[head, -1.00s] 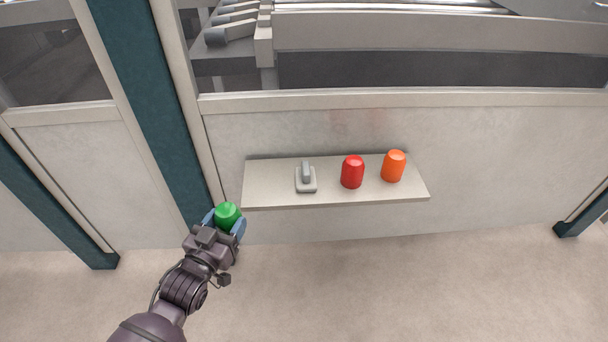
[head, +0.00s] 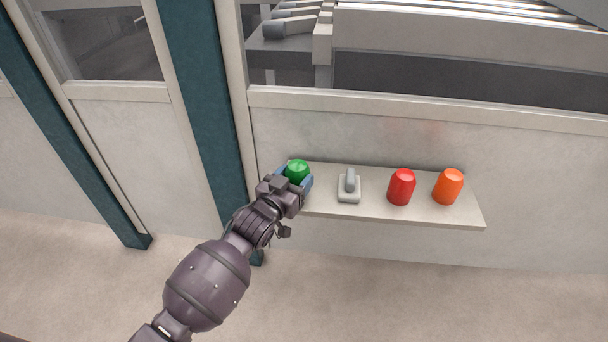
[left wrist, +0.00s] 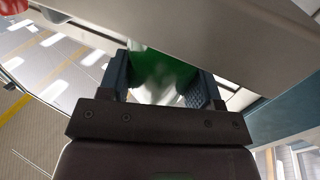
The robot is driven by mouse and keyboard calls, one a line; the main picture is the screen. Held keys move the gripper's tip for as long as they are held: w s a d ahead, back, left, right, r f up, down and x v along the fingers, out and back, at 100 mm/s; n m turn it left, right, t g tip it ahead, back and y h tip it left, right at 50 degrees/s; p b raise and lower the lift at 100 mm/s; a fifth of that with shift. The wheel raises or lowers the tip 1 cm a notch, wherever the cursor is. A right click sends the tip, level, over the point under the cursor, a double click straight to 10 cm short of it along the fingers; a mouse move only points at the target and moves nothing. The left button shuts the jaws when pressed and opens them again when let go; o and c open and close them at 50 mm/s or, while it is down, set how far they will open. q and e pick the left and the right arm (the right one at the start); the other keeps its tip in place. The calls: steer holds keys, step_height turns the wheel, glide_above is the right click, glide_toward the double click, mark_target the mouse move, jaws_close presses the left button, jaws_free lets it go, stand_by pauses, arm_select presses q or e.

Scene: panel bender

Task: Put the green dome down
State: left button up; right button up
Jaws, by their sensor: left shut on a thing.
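The green dome (head: 298,170) is between the fingers of my left gripper (head: 295,178), at the left end of the pale shelf (head: 420,216). My left gripper is shut on it. In the left wrist view the green dome (left wrist: 162,68) shows between the two blue fingers of the gripper (left wrist: 160,85), with the shelf's pale surface (left wrist: 210,30) close by. Whether the dome's base touches the shelf is hidden by the gripper. My right gripper is not in view.
On the shelf, to the right of the dome, stand a grey toggle switch (head: 349,187), a red dome (head: 401,187) and an orange dome (head: 448,186). A dark teal post (head: 205,110) rises left of the shelf. The machine's panel wall (head: 380,140) is behind it.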

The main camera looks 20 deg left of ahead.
mark_target(303, 171)
arm_select(q)
steer(key=shift+w+d, duration=0.1)
steer(key=shift+w, duration=0.5)
steer(key=shift+w+d+f+b, duration=0.15)
steer(key=shift+w+b, duration=0.4)
steer(key=shift+w, duration=0.6)
steer(key=shift+f+b, duration=0.3)
steer(key=shift+f, duration=0.4)
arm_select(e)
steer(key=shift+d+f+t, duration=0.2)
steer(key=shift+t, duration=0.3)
arm_select(q)
steer(key=shift+r, duration=0.2)
steer(key=shift+f, duration=0.15)
steer(key=o, duration=0.9)
